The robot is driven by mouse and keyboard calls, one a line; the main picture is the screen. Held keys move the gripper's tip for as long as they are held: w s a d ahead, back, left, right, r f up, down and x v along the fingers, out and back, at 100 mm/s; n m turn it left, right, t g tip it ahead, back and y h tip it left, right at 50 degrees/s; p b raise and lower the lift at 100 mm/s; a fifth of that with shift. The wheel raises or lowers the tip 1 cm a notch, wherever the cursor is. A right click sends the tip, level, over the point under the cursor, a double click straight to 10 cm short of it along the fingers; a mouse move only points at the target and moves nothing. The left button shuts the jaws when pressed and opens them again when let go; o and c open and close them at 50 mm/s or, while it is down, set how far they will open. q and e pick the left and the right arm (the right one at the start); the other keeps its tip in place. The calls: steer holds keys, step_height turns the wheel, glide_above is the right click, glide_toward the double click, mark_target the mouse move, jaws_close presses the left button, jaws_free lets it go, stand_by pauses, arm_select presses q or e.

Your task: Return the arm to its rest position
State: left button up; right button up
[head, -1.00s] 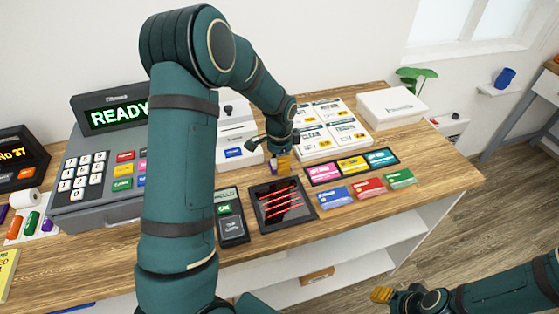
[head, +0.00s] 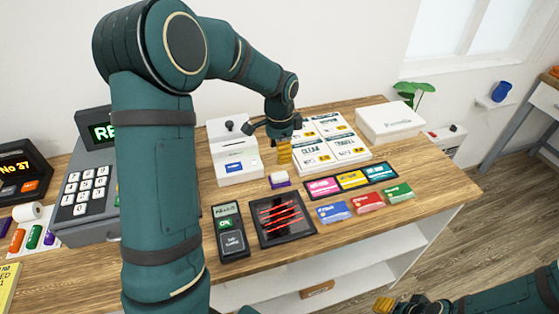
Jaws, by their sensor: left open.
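My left arm comes in from the left and crosses the counter, hiding part of the cash register. My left gripper (head: 284,152), with yellow fingertips, is open and appears empty. It hangs above the counter in front of the white price cards. A small white and purple block (head: 279,180) stands on the counter just below it, apart from the fingers. My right gripper (head: 385,304) shows only partly at the bottom edge, low and in front of the counter; its jaws are too cut off to judge.
The wooden counter (head: 440,190) holds a black tray with red strips (head: 283,219), a card terminal (head: 230,232), coloured cards (head: 367,202), a white device (head: 234,155), a white box (head: 390,121) and a grey cash register (head: 88,190). The counter's right end is clear.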

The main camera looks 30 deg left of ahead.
arm_select(q)
steer(key=shift+r, duration=0.85)
